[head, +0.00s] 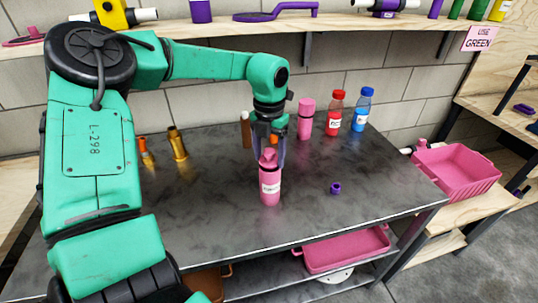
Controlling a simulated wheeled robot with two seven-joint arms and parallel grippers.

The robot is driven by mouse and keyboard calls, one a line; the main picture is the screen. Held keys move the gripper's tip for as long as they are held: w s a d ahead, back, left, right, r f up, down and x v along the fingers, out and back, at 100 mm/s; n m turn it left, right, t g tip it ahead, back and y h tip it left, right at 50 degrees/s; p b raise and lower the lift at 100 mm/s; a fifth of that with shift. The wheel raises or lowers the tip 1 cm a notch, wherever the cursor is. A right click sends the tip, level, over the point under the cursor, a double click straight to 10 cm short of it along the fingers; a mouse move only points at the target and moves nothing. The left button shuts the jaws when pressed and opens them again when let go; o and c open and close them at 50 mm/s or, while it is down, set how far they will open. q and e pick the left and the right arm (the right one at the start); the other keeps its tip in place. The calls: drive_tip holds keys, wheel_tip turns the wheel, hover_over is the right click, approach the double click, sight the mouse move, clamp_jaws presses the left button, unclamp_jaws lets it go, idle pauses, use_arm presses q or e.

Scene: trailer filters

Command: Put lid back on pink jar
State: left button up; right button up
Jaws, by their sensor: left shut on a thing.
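A pink jar (270,191) with a white label stands upright near the middle of the dark metal table. My left gripper (269,158) is directly above it, pointing down, and is shut on a pink lid (268,156). The lid is at the jar's mouth and looks slightly tilted. I cannot tell whether it touches the rim or is seated. The fingers partly hide the lid. My right gripper is not in view.
Behind stand a pink bottle (306,118), a red bottle (336,113) and a blue bottle (362,109). A small purple cap (336,188) lies right of the jar. Brass-coloured pieces (178,144) stand left. A pink bin (457,171) sits at right. The front table area is clear.

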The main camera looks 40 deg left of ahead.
use_arm(q)
drive_tip(key=shift+f+b, duration=0.15)
drive_tip(key=shift+b, duration=0.25)
idle(0.9)
drive_tip(key=o, duration=1.3)
drive_tip(key=shift+r+p, duration=2.45)
drive_tip(key=shift+r, duration=1.1)
clamp_jaws()
drive_tip(key=shift+f, duration=0.2)
drive_tip(key=shift+f+b, duration=1.8)
drive_tip(key=shift+f, duration=0.25)
